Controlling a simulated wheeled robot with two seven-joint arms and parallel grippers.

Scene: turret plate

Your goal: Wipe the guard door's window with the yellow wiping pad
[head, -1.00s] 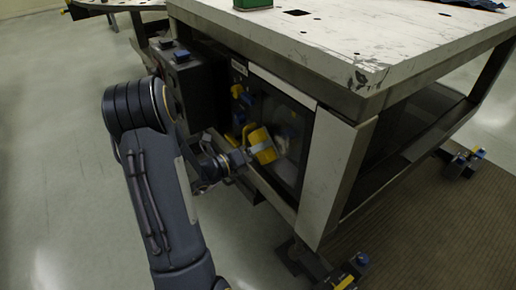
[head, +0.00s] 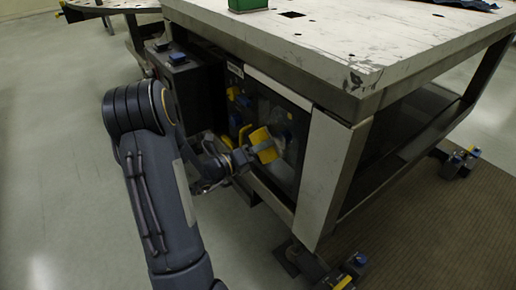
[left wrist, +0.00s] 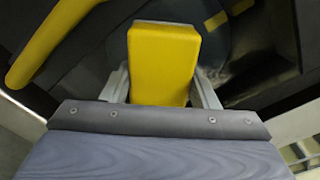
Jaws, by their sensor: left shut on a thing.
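The yellow wiping pad (head: 264,144) is held by my left gripper (head: 266,148), which is shut on it. In the left wrist view the pad (left wrist: 163,62) stands between the two grey fingers. The guard door's window (head: 274,122) is a dark glossy pane in the side of the table base, with a pale smudge on it. The pad is in front of the window's lower left part; I cannot tell whether it touches the glass. A yellow handle (left wrist: 50,38) shows at the left in the left wrist view. My right gripper is not in view.
The white worn tabletop (head: 320,45) overhangs the window. A pale corner post (head: 328,175) stands right of the door, and a dark box (head: 185,85) left of it. Feet with blue and yellow parts (head: 350,270) stick out low. Open floor lies at the left.

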